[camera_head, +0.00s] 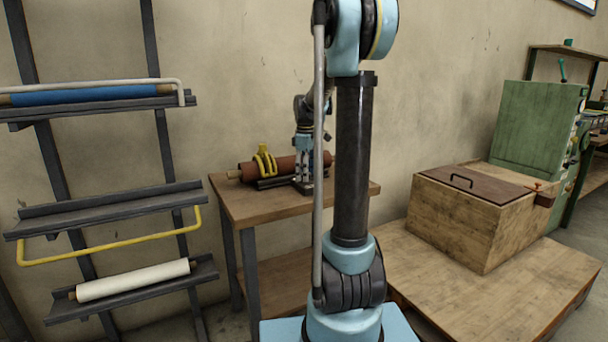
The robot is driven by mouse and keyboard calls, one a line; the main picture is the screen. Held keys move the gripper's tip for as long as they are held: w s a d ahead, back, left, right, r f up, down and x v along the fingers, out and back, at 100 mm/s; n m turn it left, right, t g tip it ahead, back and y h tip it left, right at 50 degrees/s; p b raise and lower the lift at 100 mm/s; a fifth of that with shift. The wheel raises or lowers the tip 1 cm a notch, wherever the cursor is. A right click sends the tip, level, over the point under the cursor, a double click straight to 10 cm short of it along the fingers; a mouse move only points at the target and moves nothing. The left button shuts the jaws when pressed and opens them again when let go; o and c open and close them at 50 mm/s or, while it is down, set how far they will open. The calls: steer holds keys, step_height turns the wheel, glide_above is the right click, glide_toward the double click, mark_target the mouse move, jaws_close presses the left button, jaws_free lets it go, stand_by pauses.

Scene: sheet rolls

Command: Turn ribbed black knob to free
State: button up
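I cannot make out a ribbed black knob for sure in the head view. A red-brown roll (286,166) lies on a small wooden table, with a yellow clamp-like piece (264,161) around its left part and a dark support under it. My gripper (304,187) points down over the table, in front of the roll as seen here. Its dark fingers are small and blend with the dark support. I cannot tell whether they touch anything or are open.
A wall rack at left holds a blue roll (90,95) behind a pale bar and a white roll (133,280); a yellow bar (110,248) hangs between. A wooden box (462,220) with a handled dark lid stands on a low platform (500,295). A green machine (537,130) stands behind.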

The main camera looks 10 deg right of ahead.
steer(key=shift+r, duration=0.1)
step_height(320, 180, up, 12)
stand_by(0.7)
steer(key=s+f+m, duration=0.4)
steer(key=s+f, duration=0.3)
steer(key=s, duration=0.4)
steer(key=s+f+m+t, duration=0.1)
steer(key=s+f+m, duration=0.3)
steer(key=s+f, duration=0.4)
steer(key=s+f+m+t, duration=0.1)
steer(key=s+f+m, duration=0.3)
steer(key=s, duration=1.2)
step_height(320, 180, down, 4)
steer(key=shift+f+m, duration=0.2)
steer(key=shift+m, duration=0.1)
steer(key=shift+a, duration=0.1)
